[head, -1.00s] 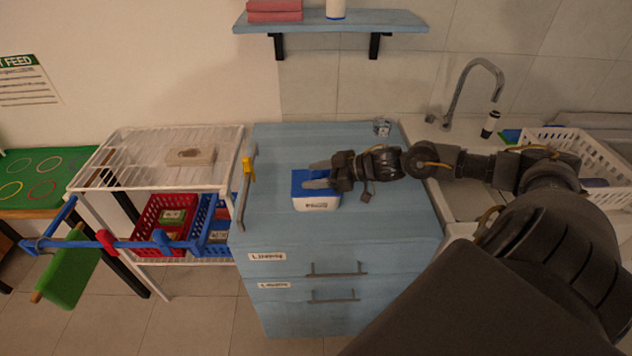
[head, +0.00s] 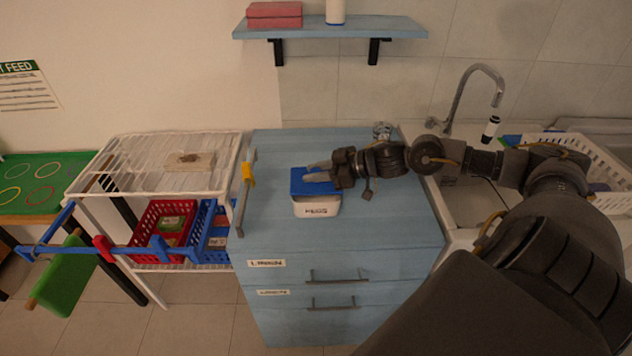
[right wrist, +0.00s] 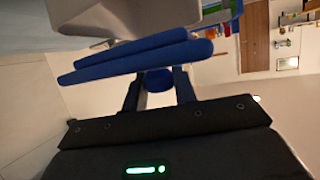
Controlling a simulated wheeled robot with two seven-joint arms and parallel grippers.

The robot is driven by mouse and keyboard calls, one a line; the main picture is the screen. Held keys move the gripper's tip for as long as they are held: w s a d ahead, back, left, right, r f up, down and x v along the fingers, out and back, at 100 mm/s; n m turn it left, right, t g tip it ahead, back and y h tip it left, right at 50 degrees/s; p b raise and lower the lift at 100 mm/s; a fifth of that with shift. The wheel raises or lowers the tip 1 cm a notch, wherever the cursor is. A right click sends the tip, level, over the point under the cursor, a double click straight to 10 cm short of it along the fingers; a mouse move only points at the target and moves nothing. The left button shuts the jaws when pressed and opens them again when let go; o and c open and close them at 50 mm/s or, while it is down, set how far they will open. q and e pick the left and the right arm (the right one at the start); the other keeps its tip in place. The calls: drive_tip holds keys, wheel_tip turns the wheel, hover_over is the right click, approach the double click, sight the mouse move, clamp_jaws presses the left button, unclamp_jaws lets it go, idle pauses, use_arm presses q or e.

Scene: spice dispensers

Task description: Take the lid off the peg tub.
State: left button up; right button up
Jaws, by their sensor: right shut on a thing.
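The peg tub (head: 318,209) is a small white box with a PEGS label, standing on the blue cabinet top. Its blue lid (head: 303,187) is raised a little at the tub's top; more of the white tub shows below it. My right gripper (head: 319,172) reaches in from the right and is shut on the lid's knob. In the right wrist view the blue knob (right wrist: 158,80) sits between the two fingers, with the blue lid (right wrist: 135,58) beyond it and the pale tub (right wrist: 125,25) behind. My left gripper is not in view.
The blue cabinet top (head: 390,225) is clear around the tub, apart from a small glass item (head: 382,131) at the back. A white wire rack (head: 120,170) stands left, with a yellow clip (head: 248,174) near the cabinet edge. A sink and white basket (head: 590,155) are right.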

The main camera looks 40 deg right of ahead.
drive_tip(key=s+a+r, duration=0.1)
drive_tip(key=r, duration=0.1)
drive_tip(key=s+a+r, duration=0.1)
drive_tip(key=r, duration=0.1)
drive_tip(key=s+a+r, duration=0.1)
drive_tip(key=a+r, duration=0.1)
drive_tip(key=shift+s+b, duration=0.15)
drive_tip(key=shift+b, duration=0.15)
drive_tip(key=s+a+r+p, duration=0.4)
drive_tip(key=s+a, duration=0.2)
drive_tip(key=shift+a+r, duration=0.15)
drive_tip(key=shift+a, duration=0.25)
